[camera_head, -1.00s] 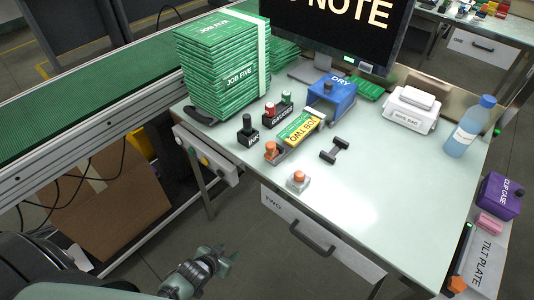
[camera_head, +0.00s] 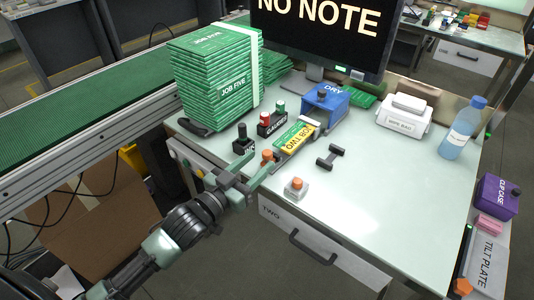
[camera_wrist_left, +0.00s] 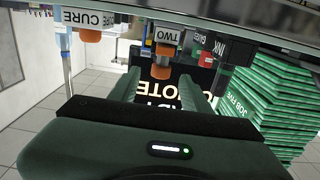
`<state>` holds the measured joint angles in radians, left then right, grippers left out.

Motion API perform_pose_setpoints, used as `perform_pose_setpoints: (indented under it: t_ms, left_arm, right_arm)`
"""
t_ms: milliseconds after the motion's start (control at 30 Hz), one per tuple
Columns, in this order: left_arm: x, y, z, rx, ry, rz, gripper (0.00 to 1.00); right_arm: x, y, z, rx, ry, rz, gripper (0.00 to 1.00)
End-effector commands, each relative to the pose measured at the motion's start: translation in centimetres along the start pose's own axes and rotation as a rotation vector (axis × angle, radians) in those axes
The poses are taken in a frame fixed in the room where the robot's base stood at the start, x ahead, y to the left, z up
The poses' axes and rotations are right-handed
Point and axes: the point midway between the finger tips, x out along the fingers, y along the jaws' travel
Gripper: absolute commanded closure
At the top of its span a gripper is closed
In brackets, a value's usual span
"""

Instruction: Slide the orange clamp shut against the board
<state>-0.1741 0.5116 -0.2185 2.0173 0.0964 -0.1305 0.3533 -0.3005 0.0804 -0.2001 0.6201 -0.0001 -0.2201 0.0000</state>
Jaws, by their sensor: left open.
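The orange clamp (camera_head: 268,155) is a knob at the near end of a grey holder. The green and yellow board (camera_head: 297,137), marked JOB TWO, lies in that holder. My left gripper (camera_head: 252,168) is open at the table's near edge, its fingers pointing at the clamp. In the left wrist view, which looks upside down, the orange clamp (camera_wrist_left: 162,68) appears between and beyond the two fingers (camera_wrist_left: 160,92). I cannot tell whether a finger touches it. Any gap between clamp and board is too small to judge. My right gripper is out of view.
A dark-knobbed block (camera_head: 243,140) and the gauge block (camera_head: 271,122) stand left of the holder. An orange button on a grey base (camera_head: 296,187) and a black dumbbell-shaped part (camera_head: 330,157) lie to its right. A tall green stack (camera_head: 215,80) stands behind left.

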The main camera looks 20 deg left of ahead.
Motion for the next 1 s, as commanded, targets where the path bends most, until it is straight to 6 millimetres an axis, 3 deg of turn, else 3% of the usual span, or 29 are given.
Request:
perform_pose_setpoints:
  t_ms: [100,300,633,667,800,1000]
  left_arm:
    - [2.1,0.0,-0.2,0.001,0.003,-0.001,0.53]
    - [4.2,-0.1,0.0,0.000,0.000,-0.001,0.53]
    - [4.7,0.0,0.1,0.001,-0.002,-0.001,0.53]
    - [4.7,0.0,0.1,0.001,-0.002,-0.001,0.58]
    - [4.7,0.0,0.1,0.001,-0.002,-0.001,0.97]
    - [4.6,0.0,0.1,0.001,-0.002,-0.001,1.00]
  right_arm:
    - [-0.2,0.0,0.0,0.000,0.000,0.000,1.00]
    - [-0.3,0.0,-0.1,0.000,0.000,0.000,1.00]
    - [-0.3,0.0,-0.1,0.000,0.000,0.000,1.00]
    - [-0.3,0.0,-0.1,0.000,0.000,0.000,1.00]
    - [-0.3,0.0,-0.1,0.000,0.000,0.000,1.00]
    - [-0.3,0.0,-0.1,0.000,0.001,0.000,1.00]
